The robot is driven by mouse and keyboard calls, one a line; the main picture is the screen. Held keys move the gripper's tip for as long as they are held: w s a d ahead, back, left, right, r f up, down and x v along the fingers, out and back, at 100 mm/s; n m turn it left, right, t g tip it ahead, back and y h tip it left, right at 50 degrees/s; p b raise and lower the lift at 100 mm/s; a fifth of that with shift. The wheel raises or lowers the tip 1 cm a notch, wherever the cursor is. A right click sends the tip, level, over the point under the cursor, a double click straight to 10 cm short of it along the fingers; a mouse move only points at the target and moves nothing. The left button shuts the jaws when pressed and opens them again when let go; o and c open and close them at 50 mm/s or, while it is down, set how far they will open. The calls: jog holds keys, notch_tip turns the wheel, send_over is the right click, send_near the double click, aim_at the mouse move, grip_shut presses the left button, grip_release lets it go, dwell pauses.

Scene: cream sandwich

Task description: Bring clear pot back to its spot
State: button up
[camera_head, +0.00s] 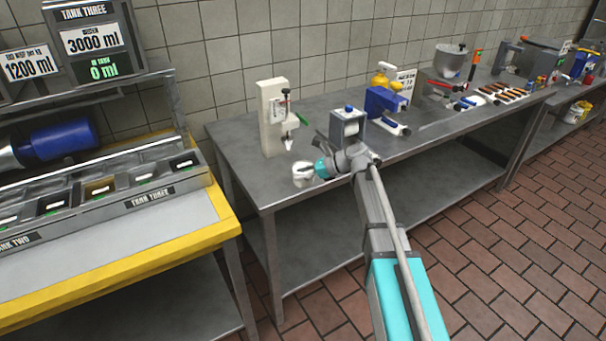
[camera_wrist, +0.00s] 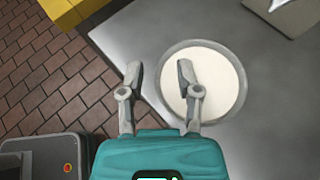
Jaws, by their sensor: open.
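The clear pot (camera_wrist: 234,88) is a round see-through container with creamy white contents, seen from above in the wrist view. It stands on the grey metal table near its front left corner. It also shows small and pale in the head view (camera_head: 302,182), partly covered by my gripper. My gripper (camera_wrist: 159,76) is open and empty, with its fingers apart. In the wrist view the right finger overlaps the pot's white contents and the left finger lies outside the rim. I cannot tell whether either finger touches the pot.
A white dispenser stand (camera_head: 274,120) with a green handle is behind the pot. A blue device (camera_head: 383,103) and a yellow bottle (camera_head: 381,78) stand farther right. A yellow-edged tank counter (camera_head: 226,222) is left, across a gap. Bare table (camera_head: 240,150) lies left of the stand.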

jog(key=shift+r, duration=0.15)
jog(key=p+v, duration=0.5)
jog(key=v, duration=0.7)
dwell(0.4)
jog(key=s+d+f+n+h, duration=0.3)
jog(key=s+d+n+h, duration=0.1)
jog(key=s+n, duration=0.2)
jog(key=s+d+f+n+g+h, duration=0.1)
jog(key=s+d+f+n+h, duration=0.2)
jog(key=s+n, duration=0.4)
jog(key=s+d+f+n+h, duration=0.4)
jog(key=s+n+h, duration=0.1)
jog(key=s, duration=0.4)
jog(key=shift+d+f+n+g+h, duration=0.3)
jog(key=shift+d+f+n+h, duration=0.1)
jog(key=shift+n, duration=0.3)
jog(key=shift+r, duration=0.1)
